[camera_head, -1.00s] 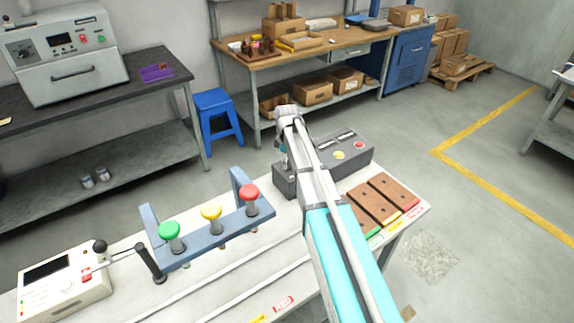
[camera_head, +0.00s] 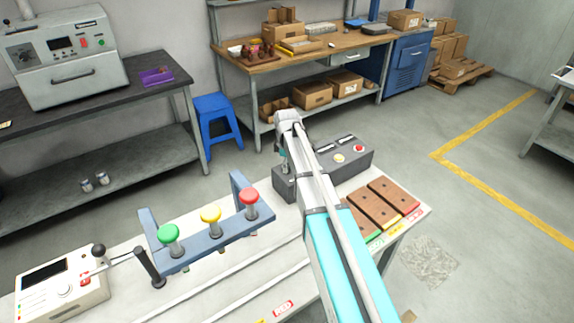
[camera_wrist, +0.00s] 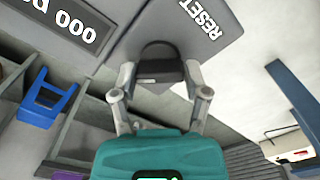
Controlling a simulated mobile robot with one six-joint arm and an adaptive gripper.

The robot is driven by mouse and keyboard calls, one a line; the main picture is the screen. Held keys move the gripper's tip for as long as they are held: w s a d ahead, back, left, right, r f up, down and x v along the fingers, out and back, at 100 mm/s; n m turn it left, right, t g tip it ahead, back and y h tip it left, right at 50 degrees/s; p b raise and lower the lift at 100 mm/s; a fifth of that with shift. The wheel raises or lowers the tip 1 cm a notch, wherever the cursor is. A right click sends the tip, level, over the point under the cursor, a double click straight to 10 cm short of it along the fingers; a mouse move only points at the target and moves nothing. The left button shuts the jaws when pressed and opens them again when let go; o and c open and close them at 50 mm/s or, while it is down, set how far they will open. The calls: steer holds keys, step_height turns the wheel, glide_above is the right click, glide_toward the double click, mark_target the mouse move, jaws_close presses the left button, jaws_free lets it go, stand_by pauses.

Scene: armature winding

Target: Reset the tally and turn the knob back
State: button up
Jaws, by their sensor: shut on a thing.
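The dark grey counter box (camera_head: 355,168) stands at the back of the white bench, with a yellow button and a red button on top. In the wrist view its front face (camera_wrist: 125,12) carries a counter window (camera_wrist: 72,20) whose visible right-hand digits read 000, and the word RESET. My gripper (camera_wrist: 160,75) is shut on a black knob (camera_wrist: 157,52) beside the RESET lettering. The knob's far side and exact turn angle are hard to tell. In the head view my arm hides the left part of the box and most of the gripper.
A blue-grey rack (camera_head: 215,238) with green, yellow and red knobs stands left of my arm. A white device (camera_head: 62,290) with a lever is at far left. Brown blocks (camera_head: 375,208) lie right of my arm. A blue stool (camera_head: 215,122) stands on the floor behind.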

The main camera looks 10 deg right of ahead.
steer(key=shift+m, duration=0.4)
steer(key=m, duration=0.3)
steer(key=shift+m, duration=2)
steer(key=o, duration=1.2)
steer(key=shift+c, duration=0.2)
steer(key=shift+n, duration=0.3)
